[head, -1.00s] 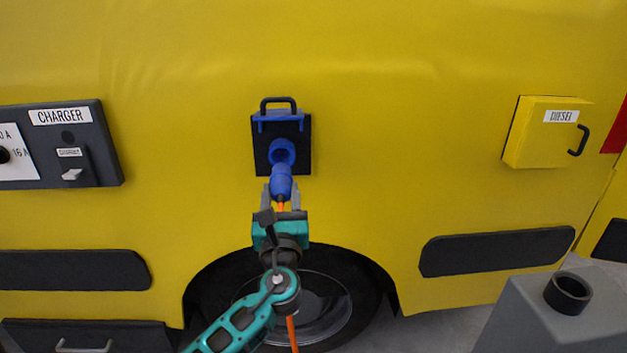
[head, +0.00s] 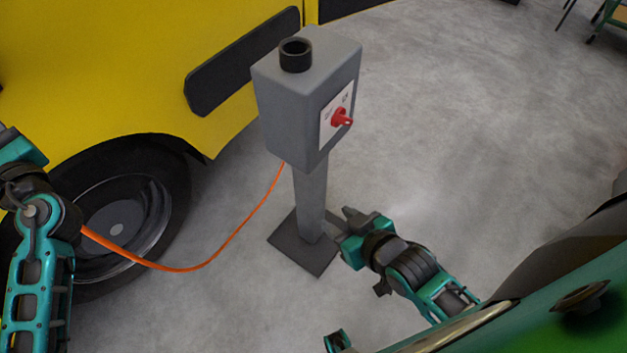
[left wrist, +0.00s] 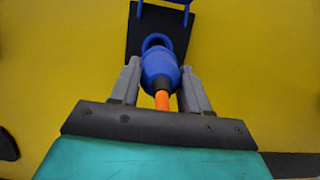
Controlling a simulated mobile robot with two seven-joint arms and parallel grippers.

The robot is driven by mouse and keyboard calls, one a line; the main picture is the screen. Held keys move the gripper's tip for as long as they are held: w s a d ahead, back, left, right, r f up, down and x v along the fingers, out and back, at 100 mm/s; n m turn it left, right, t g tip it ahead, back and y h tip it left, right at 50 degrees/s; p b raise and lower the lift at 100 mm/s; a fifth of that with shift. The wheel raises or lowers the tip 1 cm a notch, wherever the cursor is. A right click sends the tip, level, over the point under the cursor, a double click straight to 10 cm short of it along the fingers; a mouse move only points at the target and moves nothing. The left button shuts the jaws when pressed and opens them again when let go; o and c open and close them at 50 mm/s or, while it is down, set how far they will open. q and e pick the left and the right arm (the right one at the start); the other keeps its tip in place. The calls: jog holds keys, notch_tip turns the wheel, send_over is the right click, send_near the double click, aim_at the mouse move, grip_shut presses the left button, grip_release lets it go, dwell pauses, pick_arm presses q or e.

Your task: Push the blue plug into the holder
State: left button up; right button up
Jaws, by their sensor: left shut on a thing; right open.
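The blue plug (left wrist: 160,72) with its orange cable (left wrist: 162,100) is in the left wrist view, between the fingers of my left gripper (left wrist: 160,68), which is shut on it. Just beyond it is the blue ring of a socket (left wrist: 157,41) on a black plate on the yellow vehicle. I cannot tell whether the plug touches the socket or sits in it. In the head view a black round holder (head: 296,55) stands on top of a grey post box and looks empty. My right gripper (head: 338,221) is open and empty, low beside the post.
The grey post box (head: 283,110) has a red rotary switch (head: 342,117) on its side and stands on a dark base plate (head: 292,249). The orange cable (head: 215,257) hangs between the post and my left arm. Grey floor (head: 450,130) is clear to the right.

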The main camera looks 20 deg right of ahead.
dwell(0.4)
pick_arm(q)
jog(key=s+d+f+m+t+h, duration=0.3)
jog(key=s+d+m+h, duration=0.3)
jog(key=s+d+h, duration=0.5)
jog(key=shift+d+f, duration=0.65)
jog(key=shift+d, duration=0.55)
jog(key=shift+d, duration=0.15)
